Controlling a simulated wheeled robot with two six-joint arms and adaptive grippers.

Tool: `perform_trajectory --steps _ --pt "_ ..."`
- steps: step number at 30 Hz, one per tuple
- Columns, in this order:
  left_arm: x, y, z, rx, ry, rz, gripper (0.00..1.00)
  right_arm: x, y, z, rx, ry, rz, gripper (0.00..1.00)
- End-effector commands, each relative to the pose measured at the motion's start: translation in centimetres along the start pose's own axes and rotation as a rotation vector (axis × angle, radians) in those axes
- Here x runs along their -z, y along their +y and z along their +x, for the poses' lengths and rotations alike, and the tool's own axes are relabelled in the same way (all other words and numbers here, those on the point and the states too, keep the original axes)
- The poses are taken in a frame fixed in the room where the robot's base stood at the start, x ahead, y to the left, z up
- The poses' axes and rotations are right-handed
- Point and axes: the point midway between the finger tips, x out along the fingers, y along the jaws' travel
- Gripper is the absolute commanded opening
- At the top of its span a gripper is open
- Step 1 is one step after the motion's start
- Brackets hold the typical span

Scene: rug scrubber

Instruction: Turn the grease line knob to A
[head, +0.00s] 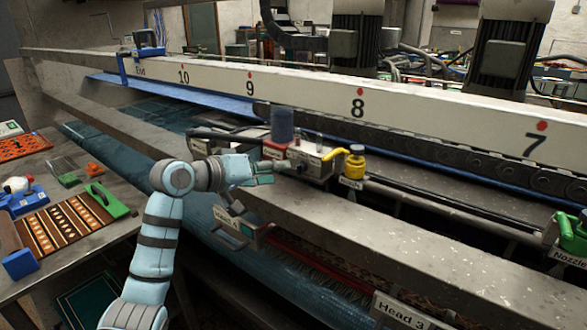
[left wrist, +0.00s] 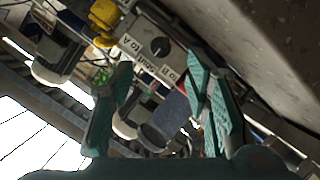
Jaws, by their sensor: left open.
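The grease line knob (left wrist: 159,46) is a dark round knob on a grey box, beside white labels whose partly readable text includes "to A" and "to II". The grey box (head: 318,160) sits on the machine in the head view; I cannot make out the knob's setting there. My left gripper (head: 268,172) is just left of the box in the head view. In the left wrist view its two fingers (left wrist: 158,80) are spread and empty, with the knob beyond their tips and apart from them. My right gripper is not in view.
A long grey beam (head: 400,240) runs in front.

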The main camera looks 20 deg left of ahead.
Motion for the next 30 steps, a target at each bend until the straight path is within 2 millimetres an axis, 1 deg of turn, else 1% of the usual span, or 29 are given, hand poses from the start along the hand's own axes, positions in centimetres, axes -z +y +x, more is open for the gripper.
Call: perform_trajectory --steps 1,3,7,9,12,19,26,27,30 --pt "-0.1 0.3 1.5 -0.004 -0.004 -0.003 0.43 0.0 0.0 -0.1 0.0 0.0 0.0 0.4" --pt "0.0 0.1 3.5 -0.002 -0.003 -0.004 0.43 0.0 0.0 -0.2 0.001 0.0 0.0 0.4" --pt "0.0 0.0 5.8 0.0 -0.002 -0.002 0.43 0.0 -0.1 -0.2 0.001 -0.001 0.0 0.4" --pt "0.0 0.0 6.5 0.0 0.0 0.001 0.43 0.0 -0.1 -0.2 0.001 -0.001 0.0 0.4" --pt "-0.1 0.0 7.0 0.002 0.0 0.002 0.43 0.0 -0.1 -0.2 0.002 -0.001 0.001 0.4" --pt "-0.1 -0.1 7.1 0.002 0.0 0.003 0.43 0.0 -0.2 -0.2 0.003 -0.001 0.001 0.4" --pt "-0.1 -0.1 7.1 0.002 0.0 0.003 0.07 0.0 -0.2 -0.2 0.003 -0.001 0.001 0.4" --pt "-0.1 -0.1 7.1 0.002 0.0 0.003 0.0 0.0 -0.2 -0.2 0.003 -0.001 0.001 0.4" --pt "-0.1 -0.1 7.1 0.002 0.0 0.003 0.0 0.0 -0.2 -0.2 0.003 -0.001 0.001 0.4"
